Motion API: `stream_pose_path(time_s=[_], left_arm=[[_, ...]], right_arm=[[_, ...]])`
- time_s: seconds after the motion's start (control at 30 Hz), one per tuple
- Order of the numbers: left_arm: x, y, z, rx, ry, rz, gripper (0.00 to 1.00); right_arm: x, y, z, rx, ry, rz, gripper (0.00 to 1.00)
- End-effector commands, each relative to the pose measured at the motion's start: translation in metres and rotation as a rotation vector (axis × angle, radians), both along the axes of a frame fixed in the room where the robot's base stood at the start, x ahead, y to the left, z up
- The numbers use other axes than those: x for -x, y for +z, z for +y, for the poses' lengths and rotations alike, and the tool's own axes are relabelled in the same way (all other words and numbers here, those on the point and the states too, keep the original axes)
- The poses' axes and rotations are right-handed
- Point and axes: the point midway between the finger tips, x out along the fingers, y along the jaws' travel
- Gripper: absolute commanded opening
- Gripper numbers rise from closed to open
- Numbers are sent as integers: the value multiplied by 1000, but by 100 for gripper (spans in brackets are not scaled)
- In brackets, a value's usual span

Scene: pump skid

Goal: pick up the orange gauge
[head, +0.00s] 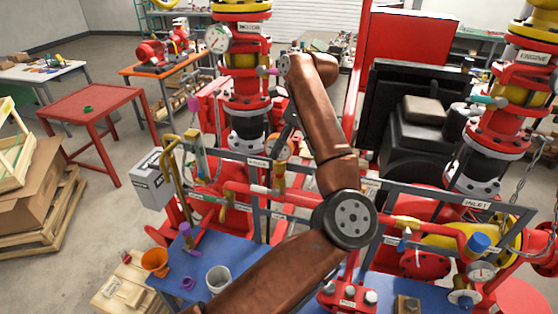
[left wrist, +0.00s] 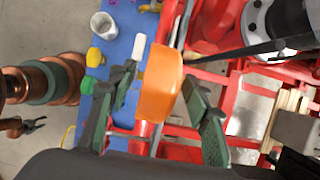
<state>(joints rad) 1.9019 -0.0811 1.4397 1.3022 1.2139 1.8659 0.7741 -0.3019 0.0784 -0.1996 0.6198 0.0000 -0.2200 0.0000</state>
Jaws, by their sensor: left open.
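The orange gauge (left wrist: 160,84) shows large in the left wrist view, its orange body seen between the two green fingers of my left gripper (left wrist: 165,112). The fingers are spread on either side of it, and I see no clear contact. In the head view a small orange part of the gauge (head: 282,148) shows beside the pipe frame. My left gripper (head: 289,138) hangs down there, largely hidden behind my brown forearm. My right gripper is not in view.
Red and grey pipe rails (head: 270,192) surround the spot. A red flanged column (head: 246,90) stands close behind. A red side table (head: 95,112) is mostly clear.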

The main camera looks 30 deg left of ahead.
Motion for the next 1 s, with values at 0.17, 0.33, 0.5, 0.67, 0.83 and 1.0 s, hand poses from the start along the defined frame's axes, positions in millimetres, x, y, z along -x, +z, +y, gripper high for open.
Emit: stream_pose_path(time_s=[0.17, 0.33, 0.5, 0.67, 0.83, 1.0], left_arm=[[5, -24, 11, 1, 4, 1, 45], [6, -37, 18, -1, 4, 0, 45], [7, -38, 19, -2, 4, 0, 45], [7, -38, 19, -2, 5, 0, 37], [7, -38, 19, -2, 5, 0, 26], [7, -38, 19, -2, 6, 0, 14]], right_arm=[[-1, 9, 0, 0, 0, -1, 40], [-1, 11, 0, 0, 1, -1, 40], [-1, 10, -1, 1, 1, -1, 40], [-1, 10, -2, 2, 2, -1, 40], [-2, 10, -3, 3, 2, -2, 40], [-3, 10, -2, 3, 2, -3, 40]])
